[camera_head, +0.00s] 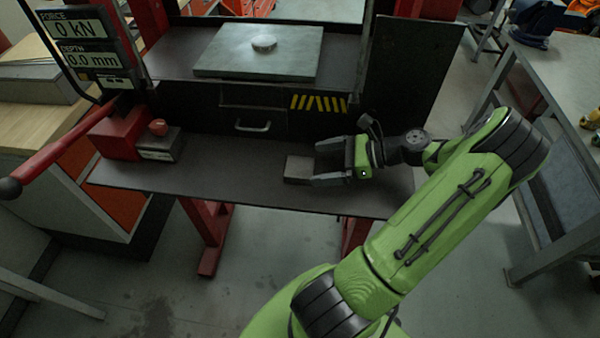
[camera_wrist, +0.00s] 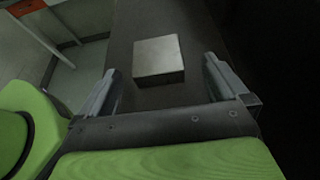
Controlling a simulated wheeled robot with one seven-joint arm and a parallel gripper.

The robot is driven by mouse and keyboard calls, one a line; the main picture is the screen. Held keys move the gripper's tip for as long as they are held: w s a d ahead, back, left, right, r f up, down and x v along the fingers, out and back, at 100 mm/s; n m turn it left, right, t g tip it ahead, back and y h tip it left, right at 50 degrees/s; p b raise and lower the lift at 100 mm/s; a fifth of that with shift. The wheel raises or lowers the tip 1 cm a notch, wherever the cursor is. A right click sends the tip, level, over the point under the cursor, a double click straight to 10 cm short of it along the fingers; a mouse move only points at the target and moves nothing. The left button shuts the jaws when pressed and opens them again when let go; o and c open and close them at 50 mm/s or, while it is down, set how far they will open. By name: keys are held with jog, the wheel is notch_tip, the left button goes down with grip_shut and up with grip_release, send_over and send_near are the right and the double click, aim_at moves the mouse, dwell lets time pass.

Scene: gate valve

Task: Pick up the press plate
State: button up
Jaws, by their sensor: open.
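The press plate is a small grey square block (camera_head: 299,168) lying flat on the dark front shelf of the press. In the wrist view the plate (camera_wrist: 158,60) sits ahead of the jaws, roughly between their lines, with its near edge close to the fingertips. My gripper (camera_head: 322,161) is open and low over the shelf, just right of the plate. In the wrist view my gripper (camera_wrist: 160,78) shows its two fingers spread wider than the plate, with nothing held. In the head view the fingers hide the plate's right end.
A drawer handle (camera_head: 252,126) faces the shelf.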

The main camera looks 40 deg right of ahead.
aim_at(301, 167)
jog(key=b+x, duration=0.2)
jog(key=x, duration=0.4)
jog(key=shift+w+a+f, duration=0.15)
jog(key=shift+a+f, duration=0.05)
jog(key=shift+a, duration=0.2)
jog(key=shift+c, duration=0.3)
jog(key=shift+r, duration=0.15)
grip_shut()
